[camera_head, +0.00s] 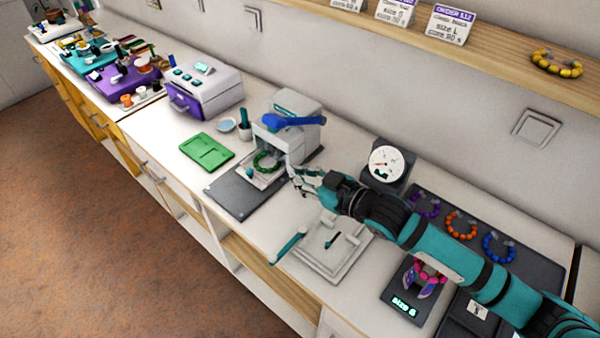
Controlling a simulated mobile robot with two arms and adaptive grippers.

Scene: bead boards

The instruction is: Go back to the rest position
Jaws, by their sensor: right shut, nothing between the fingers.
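My right gripper (300,179) is shut and empty. It hangs over the counter in front of a white machine (297,113) with a blue lever (292,121). A green bead bracelet (268,162) lies on a small pale plate at the machine's base, just left of my fingertips. A small gap seems to lie between the fingers and the bracelet, but I cannot tell for sure. My right arm reaches in from the lower right. My left gripper does not show.
A white square tray (352,243) and a teal-handled tool (287,246) lie below the arm. A dial gauge (386,163) stands behind it. Purple, orange and blue bracelets (461,225) lie on a dark board. A green board (206,152) and a purple-drawered box (203,93) stand left.

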